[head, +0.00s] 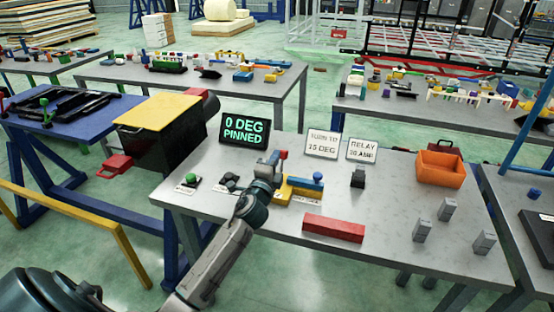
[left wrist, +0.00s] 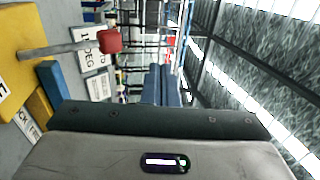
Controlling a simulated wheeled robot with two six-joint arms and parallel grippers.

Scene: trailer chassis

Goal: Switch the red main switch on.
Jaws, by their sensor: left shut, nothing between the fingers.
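The lever with a red knob (head: 283,154), which looks like the red main switch, stands up from a yellow base (head: 296,190) on the grey table. In the left wrist view the red knob (left wrist: 110,41) tops a grey rod that reaches over from the yellow part (left wrist: 18,48). My left gripper (head: 268,168) is shut and empty, just left of the knob in the head view, partly hiding the base. I cannot tell from the head view whether it touches the lever; the wrist view shows the knob clear of the gripper body. My right gripper is out of view.
A display (head: 245,131) reads "0 DEG PINNED". Close by are a green button (head: 192,179), a blue knob (head: 318,177), two signs and a black relay-like block (head: 358,178). A red bar (head: 333,229), an orange bin (head: 440,168) and grey blocks stand to the right.

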